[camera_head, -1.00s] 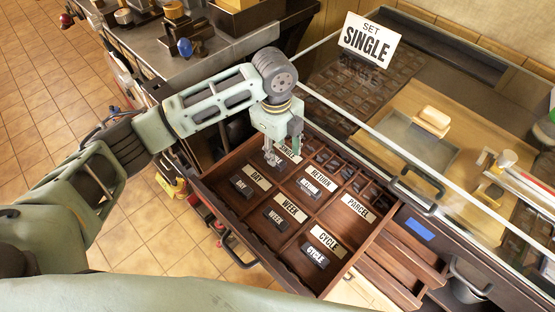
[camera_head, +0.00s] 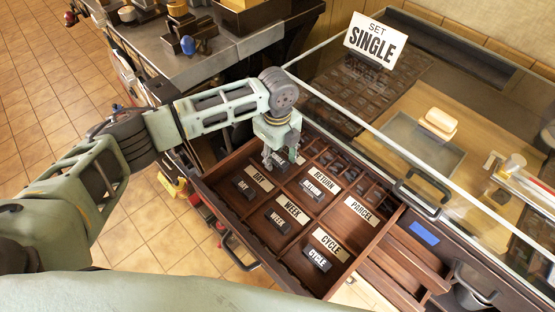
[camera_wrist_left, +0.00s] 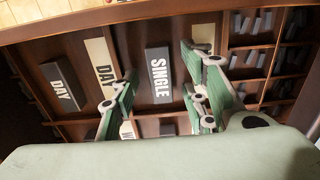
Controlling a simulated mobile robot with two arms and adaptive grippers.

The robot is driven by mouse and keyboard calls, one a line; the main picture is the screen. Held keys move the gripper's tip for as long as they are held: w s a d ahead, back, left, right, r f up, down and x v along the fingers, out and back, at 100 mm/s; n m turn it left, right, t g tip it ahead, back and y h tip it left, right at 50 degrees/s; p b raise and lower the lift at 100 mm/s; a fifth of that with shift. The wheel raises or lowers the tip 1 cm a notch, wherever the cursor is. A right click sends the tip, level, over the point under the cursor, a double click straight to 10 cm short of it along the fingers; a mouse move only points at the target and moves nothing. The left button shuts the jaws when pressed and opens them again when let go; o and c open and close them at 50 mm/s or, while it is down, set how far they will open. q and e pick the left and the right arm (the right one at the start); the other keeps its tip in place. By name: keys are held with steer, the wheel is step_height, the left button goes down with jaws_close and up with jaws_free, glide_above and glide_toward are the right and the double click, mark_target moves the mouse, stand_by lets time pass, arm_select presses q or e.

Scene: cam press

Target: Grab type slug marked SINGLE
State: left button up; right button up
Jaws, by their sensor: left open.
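The SINGLE type slug (camera_wrist_left: 158,76) is a dark block with white letters, lying in a drawer compartment. In the left wrist view it lies between the two spread fingers of my left gripper (camera_wrist_left: 158,105), with a gap on both sides. The gripper is open and points down into the drawer. In the head view the left gripper (camera_head: 279,164) is over the back left compartment and hides most of the slug. My right gripper is not in view.
The open wooden drawer (camera_head: 262,232) also holds the DAY slug (camera_head: 243,188), WEEK slug (camera_head: 278,222), CYCLE slug (camera_head: 317,257) and RETURN slug (camera_head: 311,190). White label cards and thin dividers lie around them. A SET SINGLE sign (camera_head: 374,41) stands on the glass counter.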

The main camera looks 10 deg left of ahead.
arm_select(q)
jaws_close()
steer(key=shift+r, duration=0.15)
stand_by(0.5)
